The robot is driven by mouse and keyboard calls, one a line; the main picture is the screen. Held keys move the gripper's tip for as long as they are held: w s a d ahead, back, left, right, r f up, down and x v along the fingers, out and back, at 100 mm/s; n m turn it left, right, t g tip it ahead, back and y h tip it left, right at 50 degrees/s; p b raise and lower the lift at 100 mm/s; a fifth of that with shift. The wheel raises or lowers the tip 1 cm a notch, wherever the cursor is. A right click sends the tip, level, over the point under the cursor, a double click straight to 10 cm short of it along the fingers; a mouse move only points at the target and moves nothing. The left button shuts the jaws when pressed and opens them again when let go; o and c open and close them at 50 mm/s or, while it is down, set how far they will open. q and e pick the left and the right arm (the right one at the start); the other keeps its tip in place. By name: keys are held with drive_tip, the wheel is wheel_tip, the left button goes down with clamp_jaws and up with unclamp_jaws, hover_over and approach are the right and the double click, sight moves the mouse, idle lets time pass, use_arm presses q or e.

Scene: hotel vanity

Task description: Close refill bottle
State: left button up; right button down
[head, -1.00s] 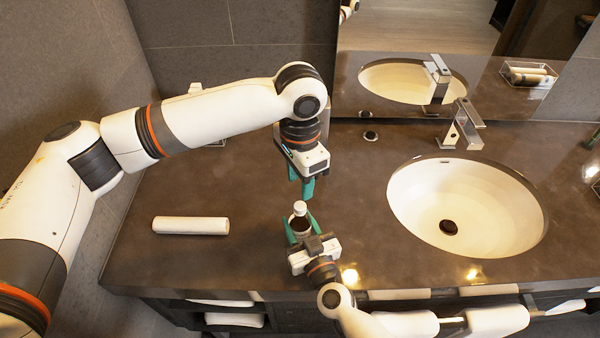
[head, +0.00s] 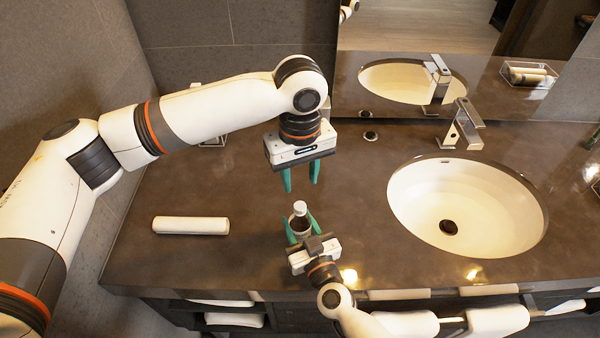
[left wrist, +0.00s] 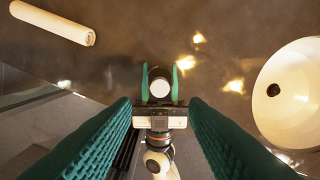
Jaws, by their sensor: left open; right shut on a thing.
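The refill bottle (head: 299,220) is small and dark with a white cap (head: 300,206) on top. It stands upright near the front of the counter. My right gripper (head: 302,226) is shut on the bottle's body from the front, one green finger on each side. My left gripper (head: 301,180) is open and empty, pointing down above and slightly behind the cap. In the left wrist view the white cap (left wrist: 160,88) shows from above between the right gripper's fingers, ahead of my wide-open left fingers. Whether the cap is fully seated cannot be told.
A rolled white towel (head: 191,225) lies on the dark counter (head: 240,258) to the left. An oval sink (head: 415,195) with a metal faucet (head: 462,125) is on the right. The counter between towel and bottle is clear.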

sight(300, 205)
use_arm(q)
drive_tip(key=shift+f, duration=4)
